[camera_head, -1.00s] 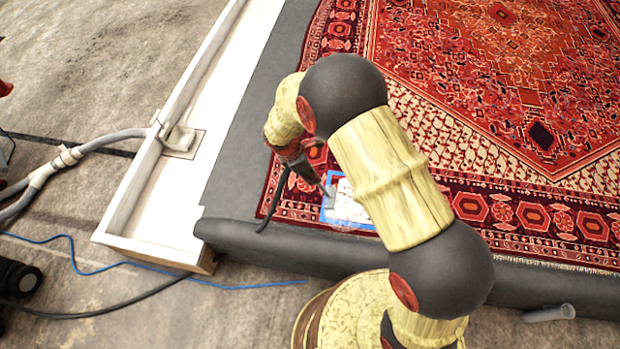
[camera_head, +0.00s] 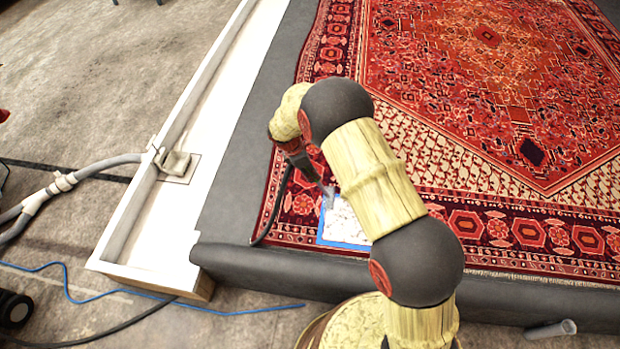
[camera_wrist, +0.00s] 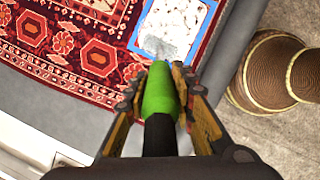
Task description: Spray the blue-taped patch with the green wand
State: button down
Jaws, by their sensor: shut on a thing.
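The blue-taped patch (camera_head: 345,224) is a pale, mottled area framed in blue tape at the rug's near left corner. My gripper (camera_wrist: 160,82) is shut on the green wand (camera_wrist: 158,96), whose green grip shows between the fingers in the wrist view. In the head view my gripper (camera_head: 305,160) hangs over the rug border, and the wand's grey tip points down at the patch's far left corner. The patch also shows in the wrist view (camera_wrist: 185,18), beyond the wand, with a greyer blotch on it. My arm hides part of the patch's right side in the head view.
The red patterned rug (camera_head: 480,110) lies on a dark grey bed with a raised near edge. A dark hose trails from the wand. A white channel (camera_head: 165,215) with a drain fitting (camera_head: 176,165) runs along the left. A blue cord (camera_head: 230,312) lies on the floor.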

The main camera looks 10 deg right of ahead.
jog(key=w+d, duration=0.2)
jog(key=w, duration=0.6)
jog(key=shift+w+d, duration=0.3)
jog(key=shift+w, duration=0.1)
